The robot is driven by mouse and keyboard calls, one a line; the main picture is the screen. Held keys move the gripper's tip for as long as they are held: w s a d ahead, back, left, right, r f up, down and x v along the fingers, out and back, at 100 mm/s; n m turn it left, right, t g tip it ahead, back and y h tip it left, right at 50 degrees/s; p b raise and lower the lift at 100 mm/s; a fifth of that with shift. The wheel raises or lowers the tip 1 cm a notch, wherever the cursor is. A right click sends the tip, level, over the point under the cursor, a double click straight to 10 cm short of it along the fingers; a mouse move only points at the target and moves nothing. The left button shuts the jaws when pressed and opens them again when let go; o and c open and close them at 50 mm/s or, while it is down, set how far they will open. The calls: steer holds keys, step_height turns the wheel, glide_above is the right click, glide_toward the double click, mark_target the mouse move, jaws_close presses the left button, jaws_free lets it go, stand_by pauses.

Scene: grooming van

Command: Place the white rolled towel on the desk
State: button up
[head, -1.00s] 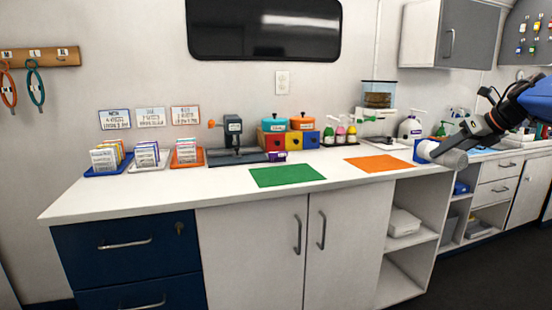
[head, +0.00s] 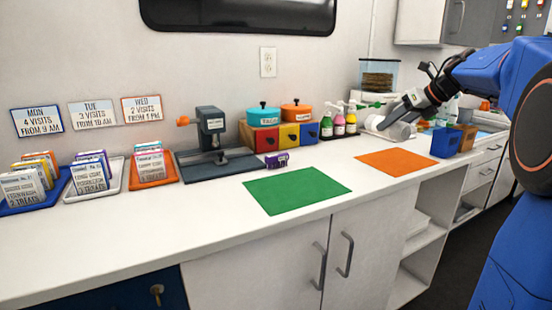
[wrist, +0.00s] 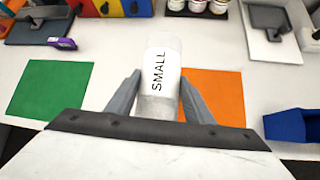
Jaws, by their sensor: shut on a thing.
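The white rolled towel (head: 394,128) is in my gripper (head: 399,112), over the back right part of the white desk (head: 120,225), behind the orange mat. In the wrist view the towel (wrist: 160,55) is a pale cylinder with a white band reading "SMALL". The two grey fingers of my gripper (wrist: 160,80) are closed on either side of it. I cannot tell whether the towel touches the desk top. The lower end of the towel is partly hidden by the gripper.
A green mat (head: 297,189) and an orange mat (head: 398,162) lie flat on the desk. A blue bin (head: 446,142) stands right of the orange mat. Pump bottles (head: 339,122), coloured drawers (head: 289,136) and a dark press (head: 212,140) line the back. The front strip of the desk is clear.

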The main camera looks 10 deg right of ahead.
steer(key=shift+w+a, duration=0.15)
steer(key=shift+w, duration=0.05)
steer(key=shift+f, duration=5)
steer(key=shift+f, duration=0.15)
steer(key=o, duration=1.1)
